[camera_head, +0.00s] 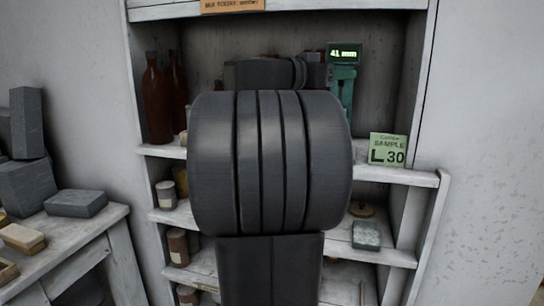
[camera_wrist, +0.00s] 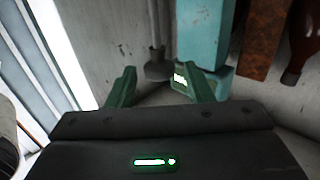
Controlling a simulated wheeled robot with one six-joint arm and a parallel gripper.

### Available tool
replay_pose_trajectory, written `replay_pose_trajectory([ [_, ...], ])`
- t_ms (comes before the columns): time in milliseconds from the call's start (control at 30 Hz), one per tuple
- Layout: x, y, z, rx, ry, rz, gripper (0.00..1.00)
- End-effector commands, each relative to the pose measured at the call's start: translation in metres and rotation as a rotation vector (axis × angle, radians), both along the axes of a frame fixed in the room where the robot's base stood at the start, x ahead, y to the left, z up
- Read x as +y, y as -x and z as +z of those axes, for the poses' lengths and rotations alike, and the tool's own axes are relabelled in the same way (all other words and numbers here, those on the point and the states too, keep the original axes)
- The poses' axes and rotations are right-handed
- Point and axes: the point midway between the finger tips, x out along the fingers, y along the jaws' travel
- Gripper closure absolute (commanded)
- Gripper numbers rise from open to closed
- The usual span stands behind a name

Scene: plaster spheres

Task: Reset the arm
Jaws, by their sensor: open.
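My gripper (camera_wrist: 160,86) shows in the wrist view as two green fingers spread apart, with nothing held between them. A dark knob-like thing on a thin stem (camera_wrist: 158,66) is seen beyond the gap, apart from the fingers as far as I can tell.
A bench (camera_head: 85,238) with grey blocks (camera_head: 76,203) stands at the left.

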Motion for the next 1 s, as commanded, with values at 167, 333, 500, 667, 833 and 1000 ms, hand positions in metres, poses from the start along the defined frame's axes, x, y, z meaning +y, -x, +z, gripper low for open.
replay_pose_trajectory([
  [167,-0.013,-0.007,0.0,0.0,0.0,-0.001,0.53],
  [333,-0.016,-0.008,0.0,0.0,0.0,0.0,0.53],
  [500,-0.015,-0.008,0.0,0.0,0.0,0.0,0.53],
  [667,-0.013,-0.007,-0.001,0.0,0.0,0.001,0.53],
  [833,0.002,0.0,-0.002,-0.001,0.0,0.003,0.53],
  [1000,0.026,0.013,-0.002,-0.001,0.0,0.005,0.53],
])
